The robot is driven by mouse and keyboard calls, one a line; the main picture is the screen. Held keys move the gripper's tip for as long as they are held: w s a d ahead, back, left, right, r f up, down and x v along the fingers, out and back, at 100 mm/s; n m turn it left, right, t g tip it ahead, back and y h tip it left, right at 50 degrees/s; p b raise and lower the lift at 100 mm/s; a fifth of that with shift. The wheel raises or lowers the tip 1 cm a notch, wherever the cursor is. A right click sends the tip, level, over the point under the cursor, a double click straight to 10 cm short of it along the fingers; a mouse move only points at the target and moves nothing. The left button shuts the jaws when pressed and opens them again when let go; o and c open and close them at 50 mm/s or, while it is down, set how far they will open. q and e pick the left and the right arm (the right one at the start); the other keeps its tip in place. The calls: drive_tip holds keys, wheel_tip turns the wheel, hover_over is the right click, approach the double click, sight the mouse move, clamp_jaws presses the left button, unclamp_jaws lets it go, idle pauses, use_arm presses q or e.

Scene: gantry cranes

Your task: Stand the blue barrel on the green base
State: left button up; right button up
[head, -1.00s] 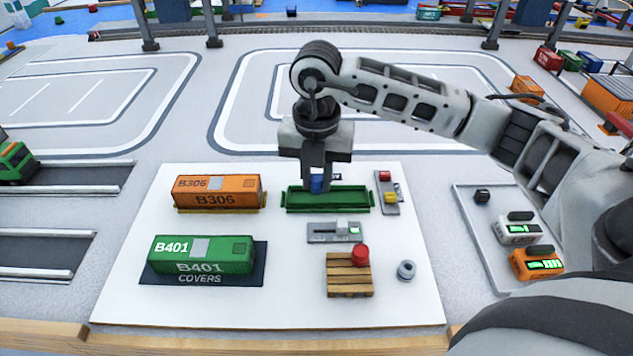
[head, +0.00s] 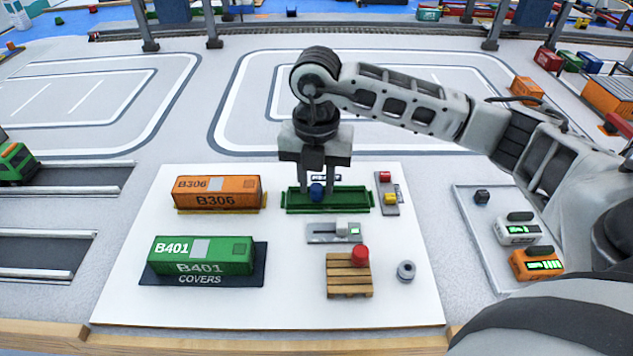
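The blue barrel (head: 316,191) is small and sits at the green base, toward its left half. It looks rounder than before; whether it stands upright or is tilted I cannot tell. The green base (head: 350,200) is a shallow green tray on the white board. My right gripper (head: 317,190) points down over the base with its fingers spread, one on each side of the barrel, with gaps showing. My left gripper is not in view.
Left of the base are an orange B306 container (head: 216,190) and a green B401 container (head: 202,255). Nearby are a small slider panel (head: 320,232), a wooden pallet (head: 348,278) with a red barrel (head: 360,255), a grey ring (head: 406,270) and a switch panel (head: 390,208).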

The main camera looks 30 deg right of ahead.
sight(316, 187)
wheel_tip(316, 187, up, 11)
drive_tip(key=shift+p, duration=0.35)
idle(0.4)
